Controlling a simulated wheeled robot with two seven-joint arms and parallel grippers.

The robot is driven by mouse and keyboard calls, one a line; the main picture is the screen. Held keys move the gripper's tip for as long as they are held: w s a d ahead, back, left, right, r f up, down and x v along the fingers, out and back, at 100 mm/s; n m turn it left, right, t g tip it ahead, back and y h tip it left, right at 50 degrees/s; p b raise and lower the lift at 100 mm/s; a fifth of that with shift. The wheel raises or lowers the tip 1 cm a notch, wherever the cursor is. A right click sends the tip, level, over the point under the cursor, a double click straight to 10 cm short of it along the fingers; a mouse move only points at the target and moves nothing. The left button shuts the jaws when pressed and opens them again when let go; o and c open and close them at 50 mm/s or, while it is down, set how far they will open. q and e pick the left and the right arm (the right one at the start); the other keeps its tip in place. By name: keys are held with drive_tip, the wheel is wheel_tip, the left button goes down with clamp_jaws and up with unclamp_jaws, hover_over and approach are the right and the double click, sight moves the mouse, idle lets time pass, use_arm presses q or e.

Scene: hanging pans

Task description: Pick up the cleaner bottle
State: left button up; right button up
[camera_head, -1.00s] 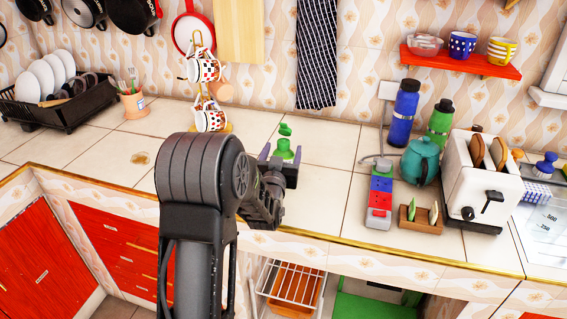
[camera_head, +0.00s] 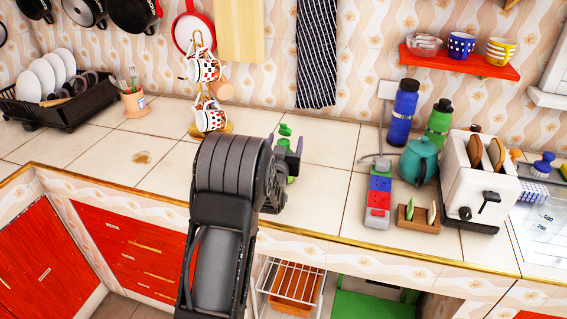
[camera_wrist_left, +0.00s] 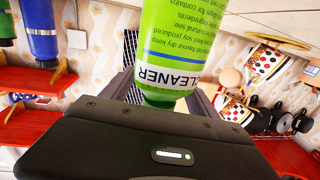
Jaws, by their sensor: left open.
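In the left wrist view the bottle (camera_wrist_left: 168,45) appears large and close, with a white band reading CLEANER. My left gripper (camera_head: 287,148) is open, its fingers on either side of the bottle. I cannot tell whether a finger touches it. My right gripper is not in view.
A mug stand (camera_head: 214,127) with mugs stands behind and left of the bottle. A dish rack (camera_head: 67,112) stands far left. Counter between is mostly clear.

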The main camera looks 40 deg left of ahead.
use_arm(q)
clamp_jaws()
idle(0.8)
